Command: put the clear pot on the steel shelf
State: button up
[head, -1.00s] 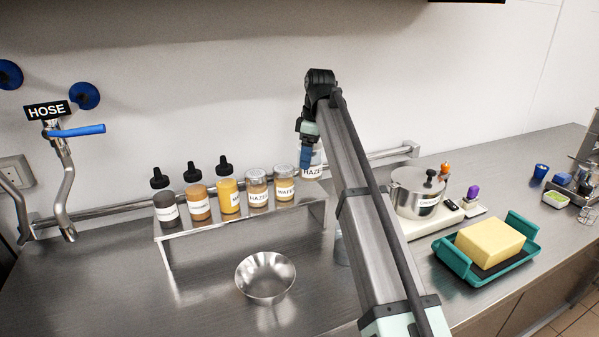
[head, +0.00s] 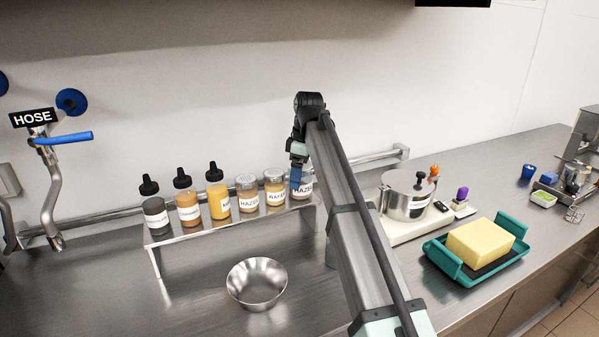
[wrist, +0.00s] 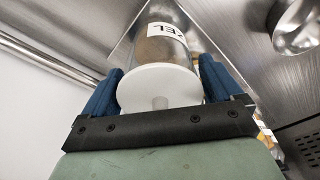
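The clear pot (head: 303,191) has brown contents and a white label reading "HAZE…". It is at the right end of the steel shelf (head: 190,233), beside the row of jars. My gripper (head: 296,177) has its blue fingers on the pot's upper part. In the wrist view the pot (wrist: 163,45) sits between both fingers (wrist: 160,88), its round white lid facing the camera and touching or nearly touching them. The pot looks upright. Whether its base rests on the shelf or is just above it, I cannot tell.
Several bottles and jars stand along the shelf, the nearest being the WAFER jar (head: 275,188). A steel bowl (head: 257,284) is in front of the shelf. Right of my arm are a steel pot (head: 405,196) on a white scale and a teal tray (head: 443,262) with a yellow block.

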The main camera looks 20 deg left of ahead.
jog(key=shift+o, duration=0.5)
jog(key=shift+r, duration=0.1)
jog(key=shift+r, duration=0.2)
jog(key=r, duration=0.4)
jog(key=d+r, duration=0.1)
jog(key=r, duration=0.6)
jog(key=shift+d+r, duration=0.2)
jog(key=shift+r, duration=0.1)
jog(key=shift+w+d, duration=0.1)
jog(key=shift+w, duration=0.05)
